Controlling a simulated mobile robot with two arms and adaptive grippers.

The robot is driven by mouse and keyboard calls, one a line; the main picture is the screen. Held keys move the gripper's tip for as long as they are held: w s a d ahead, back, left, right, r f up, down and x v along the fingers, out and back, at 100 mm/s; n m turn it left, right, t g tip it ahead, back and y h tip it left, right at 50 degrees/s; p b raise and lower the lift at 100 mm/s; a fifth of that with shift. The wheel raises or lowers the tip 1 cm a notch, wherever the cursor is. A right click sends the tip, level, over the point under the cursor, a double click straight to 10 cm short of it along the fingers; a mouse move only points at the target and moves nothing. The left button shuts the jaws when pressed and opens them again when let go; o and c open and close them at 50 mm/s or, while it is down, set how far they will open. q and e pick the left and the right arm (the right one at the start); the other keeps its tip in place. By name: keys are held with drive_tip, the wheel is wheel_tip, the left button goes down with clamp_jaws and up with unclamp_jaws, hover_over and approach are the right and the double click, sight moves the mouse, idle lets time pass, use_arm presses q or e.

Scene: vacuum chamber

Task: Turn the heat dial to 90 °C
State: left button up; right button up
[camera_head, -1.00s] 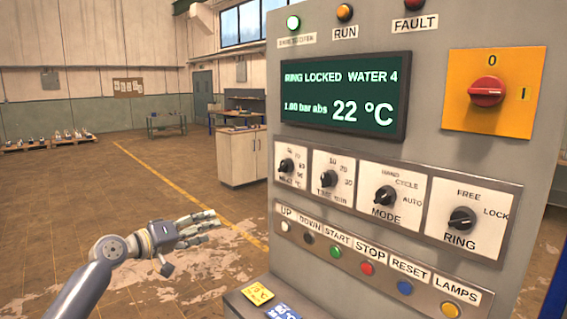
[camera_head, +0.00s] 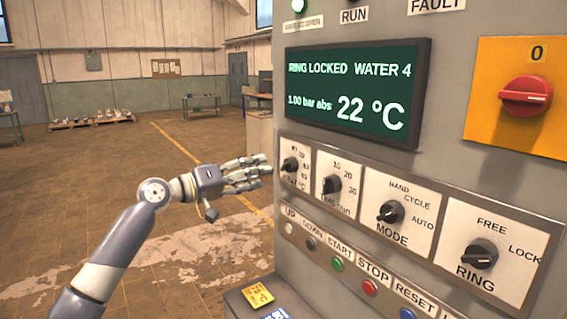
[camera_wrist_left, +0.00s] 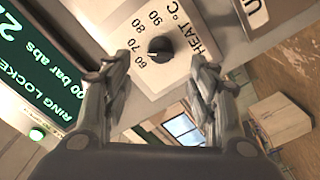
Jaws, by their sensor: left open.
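The heat dial (camera_head: 290,165) is the leftmost black knob on the row of white plates, on the front of the grey panel. In the left wrist view the dial (camera_wrist_left: 160,48) shows close up, with marks 60, 70, 80 and 90 and the word HEAT °C. Its pointer looks turned toward the 60 side. My left gripper (camera_head: 264,170) is just left of the dial. In the left wrist view its fingers (camera_wrist_left: 158,72) are open and spread, one on each side of the dial, with nothing between them. I cannot tell the exact depth gap. My right gripper is not in view.
Time (camera_head: 332,184), MODE (camera_head: 390,212) and RING (camera_head: 480,254) knobs sit right of the heat dial. Push buttons run below. The display (camera_head: 350,97) reads 22 °C, ring locked. A red switch (camera_head: 525,96) is at right. Open floor lies left.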

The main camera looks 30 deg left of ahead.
sight(283, 167)
use_arm(q)
drive_tip(key=p+x, duration=0.4)
drive_tip(key=x, duration=0.4)
drive_tip(key=shift+w, duration=0.2)
drive_tip(key=shift+w+d+f, duration=0.1)
drive_tip(key=shift+f, duration=0.05)
drive_tip(key=shift+c, duration=0.3)
drive_tip(key=c, duration=1)
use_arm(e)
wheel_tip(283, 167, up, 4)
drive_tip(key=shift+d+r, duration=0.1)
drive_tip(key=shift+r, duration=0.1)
